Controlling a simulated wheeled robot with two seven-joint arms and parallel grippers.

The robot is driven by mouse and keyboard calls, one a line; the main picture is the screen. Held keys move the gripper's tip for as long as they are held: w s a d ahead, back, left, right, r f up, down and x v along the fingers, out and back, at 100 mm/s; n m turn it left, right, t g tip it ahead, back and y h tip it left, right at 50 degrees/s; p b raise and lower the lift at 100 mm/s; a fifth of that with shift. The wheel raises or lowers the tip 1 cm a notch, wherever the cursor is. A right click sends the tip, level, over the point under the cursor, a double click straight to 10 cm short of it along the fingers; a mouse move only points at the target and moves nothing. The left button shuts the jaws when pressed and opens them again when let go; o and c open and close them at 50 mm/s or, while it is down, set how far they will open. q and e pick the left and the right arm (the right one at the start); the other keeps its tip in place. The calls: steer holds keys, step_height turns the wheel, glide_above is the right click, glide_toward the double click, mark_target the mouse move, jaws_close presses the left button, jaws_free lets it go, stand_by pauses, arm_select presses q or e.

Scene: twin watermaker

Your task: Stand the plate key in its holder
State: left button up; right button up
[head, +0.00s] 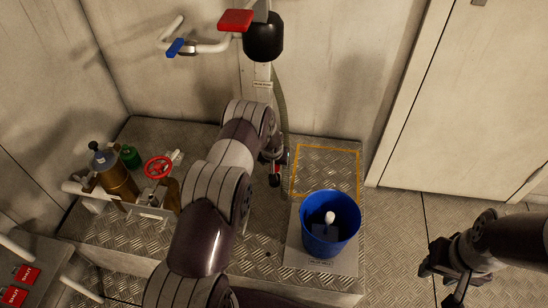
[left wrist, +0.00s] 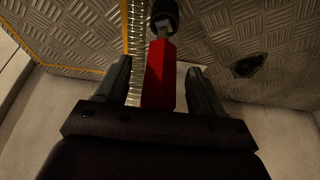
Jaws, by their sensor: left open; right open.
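A red bar-shaped handle (left wrist: 160,75) with a grey fork and a black round end shows in the left wrist view. It is also small in the head view (head: 275,169). I cannot tell whether it is the plate key, and I cannot make out a holder for certain. My left gripper (left wrist: 158,68) is open, one finger on each side of the red handle, with gaps visible. In the head view my left arm hides most of this gripper (head: 271,157). My right gripper (head: 442,285) is open and empty at the lower right, away from the platform.
A blue bucket (head: 308,236) with a white-knobbed object (head: 330,217) inside stands on a pale plate (head: 342,267). Behind it is a yellow-outlined square (head: 325,147). Brown cylinders (head: 118,181) and a red handwheel (head: 158,167) stand left. A black cylinder (head: 263,38) hangs above.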

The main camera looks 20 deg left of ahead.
arm_select(q)
steer(key=p+v, duration=0.2)
steer(key=v, duration=1)
steer(key=shift+p, duration=0.3)
steer(key=s+f+g, duration=0.1)
steer(key=s+g, duration=0.1)
steer(key=s, duration=0.4)
steer(key=s+d+r+m+g, duration=0.1)
steer(key=s+d+r, duration=0.2)
steer(key=s+r, duration=0.3)
steer(key=s+d+r+m+h, duration=0.1)
steer(key=s+d+r, duration=0.2)
steer(key=s+r, duration=0.35)
steer(key=s+d+r+m+g, duration=0.1)
steer(key=s+d+r, duration=0.2)
steer(key=s, duration=0.5)
step_height(320, 180, up, 30)
steer(key=t+p, duration=0.1)
steer(key=p, duration=2.5)
steer(key=shift+d+p, duration=0.35)
steer(key=shift+d, duration=0.1)
steer(key=shift+f, duration=0.15)
